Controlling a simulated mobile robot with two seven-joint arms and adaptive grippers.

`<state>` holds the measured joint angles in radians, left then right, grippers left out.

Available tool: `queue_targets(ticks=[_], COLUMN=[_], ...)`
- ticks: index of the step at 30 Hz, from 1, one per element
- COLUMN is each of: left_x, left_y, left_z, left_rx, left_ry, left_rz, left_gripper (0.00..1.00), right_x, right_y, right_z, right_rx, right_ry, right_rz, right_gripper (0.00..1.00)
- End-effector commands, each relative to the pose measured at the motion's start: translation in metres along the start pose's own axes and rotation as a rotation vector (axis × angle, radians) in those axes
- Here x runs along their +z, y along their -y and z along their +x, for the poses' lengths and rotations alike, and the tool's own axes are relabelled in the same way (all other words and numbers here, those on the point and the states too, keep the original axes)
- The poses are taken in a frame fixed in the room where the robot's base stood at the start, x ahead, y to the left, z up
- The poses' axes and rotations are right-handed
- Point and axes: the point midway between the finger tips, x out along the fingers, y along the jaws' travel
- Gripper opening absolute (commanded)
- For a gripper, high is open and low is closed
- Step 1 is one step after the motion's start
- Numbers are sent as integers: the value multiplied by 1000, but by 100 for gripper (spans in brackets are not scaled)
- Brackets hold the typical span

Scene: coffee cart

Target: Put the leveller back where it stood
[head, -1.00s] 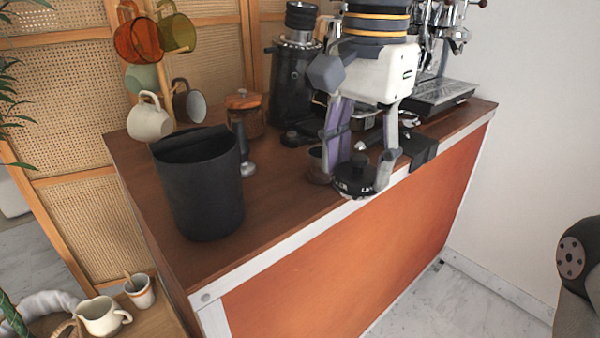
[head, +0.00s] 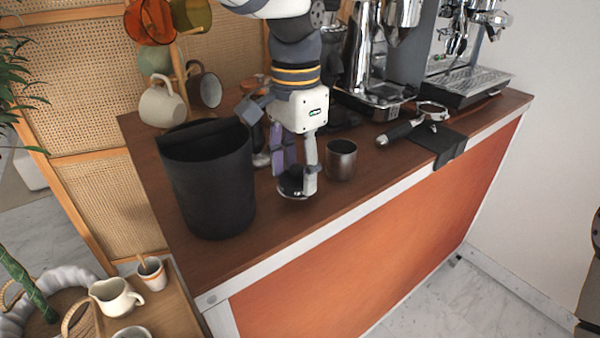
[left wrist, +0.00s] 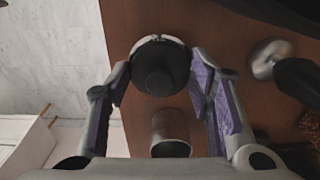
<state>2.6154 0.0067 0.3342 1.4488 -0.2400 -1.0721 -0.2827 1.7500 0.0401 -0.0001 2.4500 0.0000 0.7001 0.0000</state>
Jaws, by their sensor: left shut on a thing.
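The leveller (left wrist: 160,66) is a round black puck with a raised knob on top, seen between the fingers in the left wrist view. In the head view it is partly hidden by the fingers, and its dark body with a silvery rim shows low at the fingertips (head: 291,191). My left gripper (head: 296,178) points down and is shut on the leveller, over the front part of the wooden counter (head: 275,232). Whether the leveller touches the counter or hangs just above it, I cannot tell. My right gripper is out of view.
A black knock bin (head: 208,185) stands left of the gripper. A steel cup (head: 341,160) stands close on the right. A tamper (head: 261,150) is behind, between bin and gripper. The front strip of counter is clear.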

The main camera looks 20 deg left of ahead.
Motion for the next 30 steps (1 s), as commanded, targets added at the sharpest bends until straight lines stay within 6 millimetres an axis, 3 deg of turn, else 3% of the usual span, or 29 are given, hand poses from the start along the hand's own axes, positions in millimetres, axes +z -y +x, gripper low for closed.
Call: queue_targets(ticks=[3, 14, 15, 17, 26, 30], left_x=[0, -1, 0, -1, -1, -2], left_y=[-1, -2, -2, -2, -2, -1], left_z=[15, 21, 20, 20, 19, -2], left_rx=[-1, -1, -1, -1, -1, -2], left_ry=[-1, -1, 0, 0, -1, -5], left_rz=[1, 1, 1, 1, 1, 0], left_gripper=[14, 14, 57, 68, 68, 68], right_x=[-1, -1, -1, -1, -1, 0], right_y=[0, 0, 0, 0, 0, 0], right_z=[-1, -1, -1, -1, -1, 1], right_rx=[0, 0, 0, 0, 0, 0], right_ry=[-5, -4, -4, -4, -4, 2], right_rz=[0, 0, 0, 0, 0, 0], right_gripper=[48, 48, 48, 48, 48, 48])
